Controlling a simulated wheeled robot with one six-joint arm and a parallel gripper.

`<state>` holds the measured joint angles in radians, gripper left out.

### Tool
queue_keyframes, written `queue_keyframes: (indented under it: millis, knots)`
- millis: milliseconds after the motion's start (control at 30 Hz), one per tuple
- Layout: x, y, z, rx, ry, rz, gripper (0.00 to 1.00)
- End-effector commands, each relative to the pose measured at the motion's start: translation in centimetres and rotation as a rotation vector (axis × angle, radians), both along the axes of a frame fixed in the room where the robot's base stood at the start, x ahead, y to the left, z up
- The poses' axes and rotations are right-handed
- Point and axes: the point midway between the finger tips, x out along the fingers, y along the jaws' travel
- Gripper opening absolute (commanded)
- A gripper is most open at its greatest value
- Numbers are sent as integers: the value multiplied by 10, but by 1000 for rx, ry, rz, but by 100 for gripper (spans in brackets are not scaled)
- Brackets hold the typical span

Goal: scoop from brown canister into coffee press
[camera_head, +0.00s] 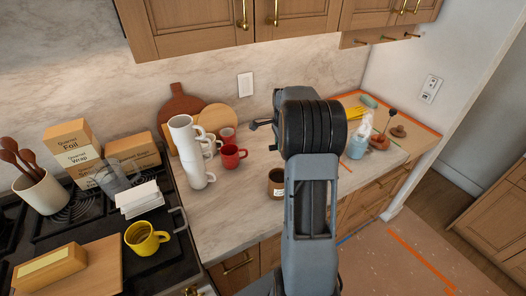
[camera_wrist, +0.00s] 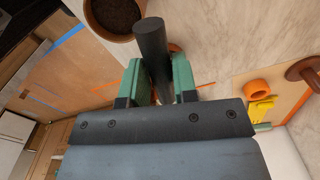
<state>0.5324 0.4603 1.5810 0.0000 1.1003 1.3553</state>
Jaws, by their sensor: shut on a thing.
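In the wrist view, my gripper (camera_wrist: 157,82) has its green fingers closed on a dark round handle (camera_wrist: 150,45), presumably the scoop's. The scoop's bowl is not visible. The brown canister (camera_wrist: 114,14) is at the top edge of the wrist view, open and holding dark grounds, just left of the handle's end. In the head view, the brown canister (camera_head: 276,183) stands on the counter, with a pale label, just left of my arm. My gripper's fingers are hidden by my arm there. I cannot clearly identify the coffee press; my arm covers part of the counter.
Stacked white mugs (camera_head: 190,150) and red mugs (camera_head: 232,156) stand left of the canister. A yellow mug (camera_head: 146,239), a clear pitcher (camera_head: 116,176) and boxes crowd the stove side. A blue spray bottle (camera_head: 358,143) stands right of my arm. Counter in front of the white mugs is clear.

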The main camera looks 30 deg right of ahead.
Motion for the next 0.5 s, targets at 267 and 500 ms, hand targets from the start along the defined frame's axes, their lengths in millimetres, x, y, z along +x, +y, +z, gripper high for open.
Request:
queue_keyframes:
  millis: [267, 500]
  knots:
    - [-14, -39, 5, -6, -27, 130, 0]
    - [-15, -42, 8, -57, -225, 141, 0]
